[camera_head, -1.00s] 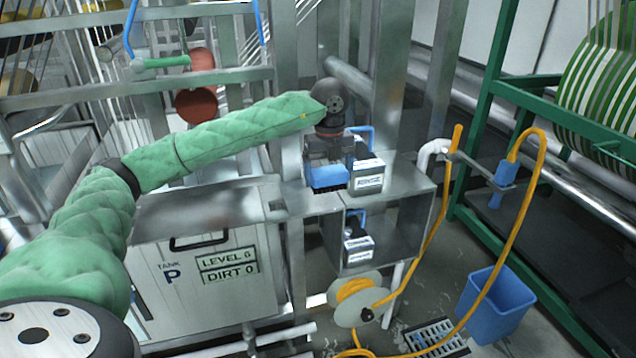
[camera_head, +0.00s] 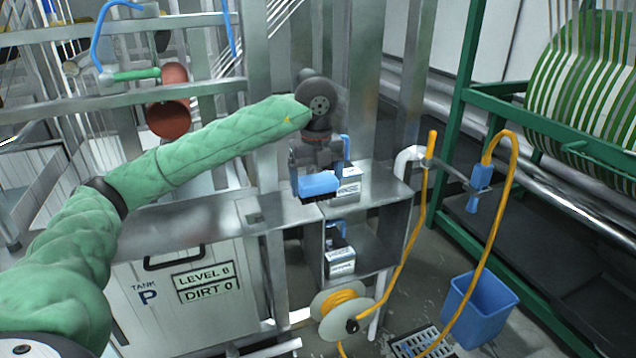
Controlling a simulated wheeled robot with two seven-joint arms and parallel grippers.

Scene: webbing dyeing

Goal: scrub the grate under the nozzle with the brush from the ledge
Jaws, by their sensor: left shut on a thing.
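My left gripper (camera_head: 314,168) is shut on the blue brush (camera_head: 318,184), whose dark bristles point down. It holds the brush at the front left edge of the steel ledge (camera_head: 385,190); I cannot tell whether the bristles touch the ledge. The grate (camera_head: 420,342) is set in the floor at the bottom right, partly cut off by the picture edge. The blue nozzle (camera_head: 480,178) hangs on a bracket above and to the right of the grate, with a yellow hose (camera_head: 510,215) looping from it. My right gripper is not in view.
A labelled box with a blue handle (camera_head: 349,188) stands beside the brush, and another (camera_head: 340,262) stands on the lower shelf. A hose reel (camera_head: 341,312) and a blue bucket (camera_head: 480,307) flank the grate. A green frame (camera_head: 462,110) stands at right.

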